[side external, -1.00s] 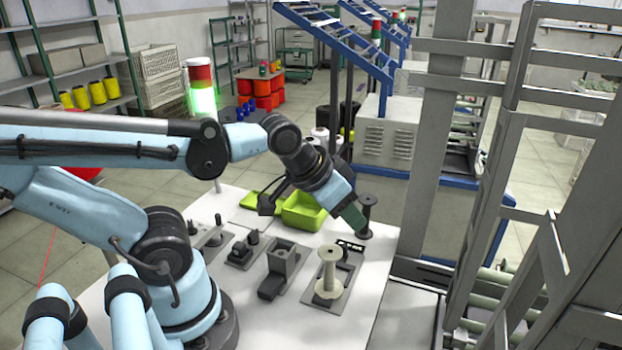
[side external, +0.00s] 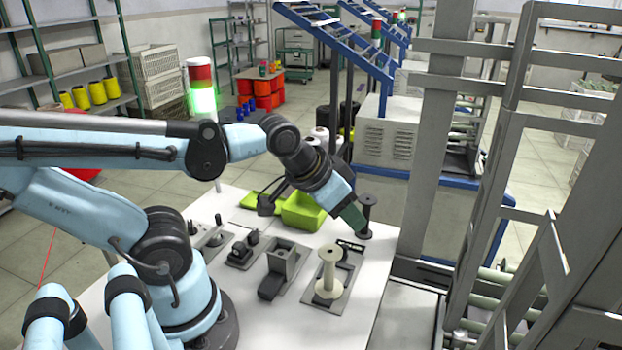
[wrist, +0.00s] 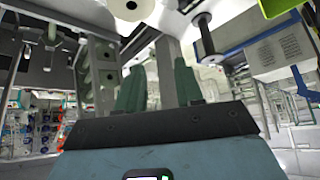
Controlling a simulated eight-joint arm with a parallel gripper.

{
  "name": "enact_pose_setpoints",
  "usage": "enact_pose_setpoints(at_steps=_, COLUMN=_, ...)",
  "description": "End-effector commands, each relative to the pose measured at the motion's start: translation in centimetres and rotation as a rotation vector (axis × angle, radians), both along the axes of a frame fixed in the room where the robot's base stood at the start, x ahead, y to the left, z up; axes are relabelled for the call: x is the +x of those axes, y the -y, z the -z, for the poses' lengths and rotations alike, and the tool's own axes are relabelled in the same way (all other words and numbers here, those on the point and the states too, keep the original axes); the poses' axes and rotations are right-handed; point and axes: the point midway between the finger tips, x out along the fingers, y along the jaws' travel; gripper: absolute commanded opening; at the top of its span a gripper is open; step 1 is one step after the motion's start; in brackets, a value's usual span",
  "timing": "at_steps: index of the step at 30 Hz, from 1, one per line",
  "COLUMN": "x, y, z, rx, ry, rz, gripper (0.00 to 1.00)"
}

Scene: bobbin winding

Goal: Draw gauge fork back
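My gripper (side external: 357,224) points down to the right over the far right part of the white table, beside a dark spool (side external: 367,212). In the wrist view its two green fingers (wrist: 158,78) stand apart with nothing seen between them, so it is open. A small black slotted piece (side external: 351,246), which may be the gauge fork, is behind a cream bobbin (side external: 329,272) standing upright on a grey plate. I cannot tell its exact shape. The gripper is above and apart from the cream bobbin; whether it touches the dark spool is unclear.
A grey block fixture (side external: 282,264) and smaller dark fixtures (side external: 243,249) sit left of the bobbin. A grey metal frame (side external: 425,130) rises at the right. The front of the table (side external: 300,325) is clear.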

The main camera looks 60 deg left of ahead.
Motion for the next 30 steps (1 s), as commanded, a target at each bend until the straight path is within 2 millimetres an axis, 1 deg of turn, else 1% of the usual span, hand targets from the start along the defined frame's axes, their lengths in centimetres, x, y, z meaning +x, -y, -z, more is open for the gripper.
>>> enact_pose_setpoints(at_steps=14, x=0.0, y=0.0, z=0.0, rx=0.000, ry=0.000, rz=0.000, gripper=0.36)
enact_pose_setpoints(at_steps=15, x=0.0, y=0.0, z=0.0, rx=0.000, ry=0.000, rz=0.000, gripper=0.34)
enact_pose_setpoints(at_steps=16, x=0.0, y=0.0, z=0.0, rx=-0.001, ry=0.000, rz=-0.002, gripper=0.34)
enact_pose_setpoints(at_steps=19, x=0.1, y=-0.1, z=0.0, rx=-0.023, ry=-0.011, rz=-0.035, gripper=0.34)
enact_pose_setpoints(at_steps=23, x=0.4, y=-0.4, z=0.1, rx=-0.117, ry=-0.057, rz=-0.187, gripper=0.34)
enact_pose_setpoints(at_steps=26, x=0.7, y=-0.8, z=0.2, rx=-0.224, ry=-0.114, rz=-0.382, gripper=0.34)
enact_pose_setpoints(at_steps=30, x=1.2, y=-1.5, z=0.6, rx=-0.371, ry=-0.192, rz=-0.693, gripper=0.34)
